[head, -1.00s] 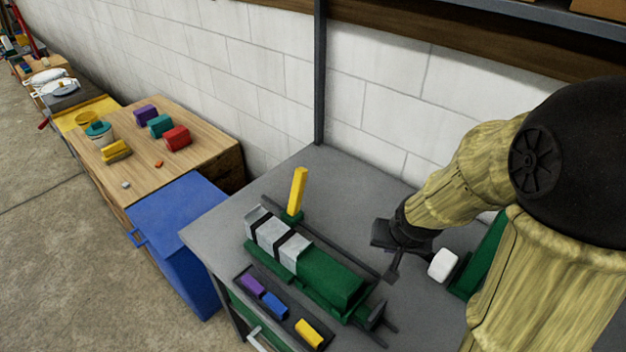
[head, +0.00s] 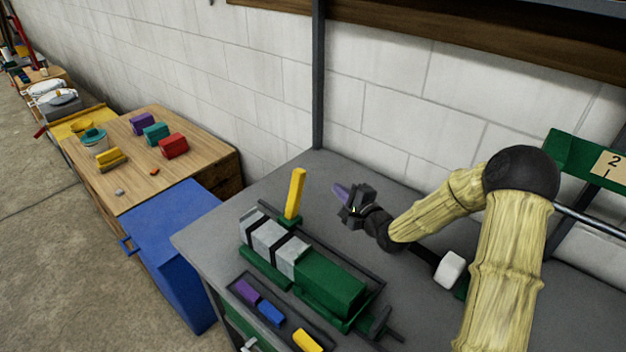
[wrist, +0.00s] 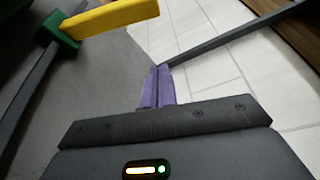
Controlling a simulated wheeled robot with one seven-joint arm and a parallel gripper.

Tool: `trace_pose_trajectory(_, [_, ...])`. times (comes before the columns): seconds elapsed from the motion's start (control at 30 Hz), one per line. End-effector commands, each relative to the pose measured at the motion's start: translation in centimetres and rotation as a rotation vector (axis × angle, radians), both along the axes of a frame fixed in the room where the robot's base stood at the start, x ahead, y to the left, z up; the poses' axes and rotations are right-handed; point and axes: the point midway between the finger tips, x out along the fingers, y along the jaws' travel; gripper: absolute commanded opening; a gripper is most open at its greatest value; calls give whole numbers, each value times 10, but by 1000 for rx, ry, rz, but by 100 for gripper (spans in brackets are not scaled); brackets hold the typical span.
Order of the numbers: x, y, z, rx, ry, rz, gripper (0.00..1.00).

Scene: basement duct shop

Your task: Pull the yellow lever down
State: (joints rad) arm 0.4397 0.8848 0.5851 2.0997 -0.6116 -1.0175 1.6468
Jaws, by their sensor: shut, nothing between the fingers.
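The yellow lever (head: 295,194) stands up, slightly tilted, from a small green base (head: 290,219) at the back of the green and grey machine (head: 330,283) on the grey bench. In the wrist view the yellow lever (wrist: 105,18) crosses the top left, with its green base (wrist: 58,38) beside it. My gripper (head: 341,193) is to the right of the lever, apart from it, above the bench. Its purple fingers (wrist: 157,88) are together with nothing between them, pointing toward the lever's side and the wall.
A black tray (head: 240,288) with purple, blue and yellow blocks lies in front of the machine. A white block-shaped knob (head: 450,269) is under my arm. A dark post (head: 319,80) rises behind the bench. A blue cabinet (head: 175,240) and wooden table (head: 200,175) stand left.

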Motion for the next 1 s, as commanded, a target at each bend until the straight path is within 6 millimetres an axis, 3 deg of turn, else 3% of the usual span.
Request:
trace_pose_trajectory(0.33, [11,7,-1,-5,0,0,0])
trace_pose_trajectory(0.7, [56,41,-6,-5,0,4,0])
trace_pose_trajectory(1.0, [83,54,-10,-6,2,-1,0])
